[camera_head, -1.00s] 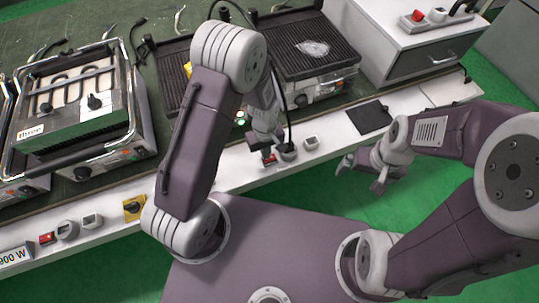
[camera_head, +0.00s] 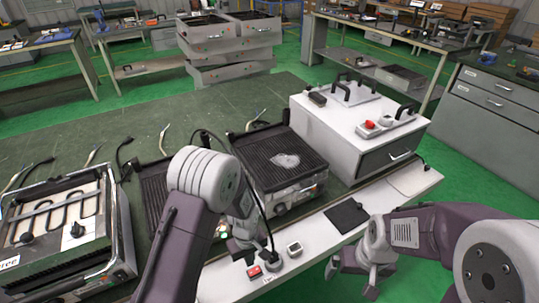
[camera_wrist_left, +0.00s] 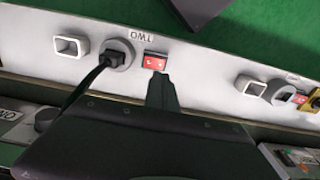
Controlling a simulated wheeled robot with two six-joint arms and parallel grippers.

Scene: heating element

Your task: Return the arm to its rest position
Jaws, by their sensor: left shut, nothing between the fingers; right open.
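My left arm reaches over the bench edge in the head view. My left gripper (camera_head: 242,252) is close to a red switch (camera_head: 254,271) on the white front strip. In the left wrist view its dark, closed fingers (camera_wrist_left: 162,82) point at the red switch (camera_wrist_left: 155,62) under the label TWO, with nothing held. Whether they touch the switch cannot be told. My right gripper (camera_head: 350,276) is open and empty, over the green floor in front of the bench.
A black plug (camera_wrist_left: 116,58) sits in a round socket beside the switch. A heater (camera_head: 65,225) with exposed coils stands at left. Ribbed grill plates (camera_head: 270,155) and a white drawer cabinet (camera_head: 345,130) stand behind the strip. A black pad (camera_head: 347,213) lies right.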

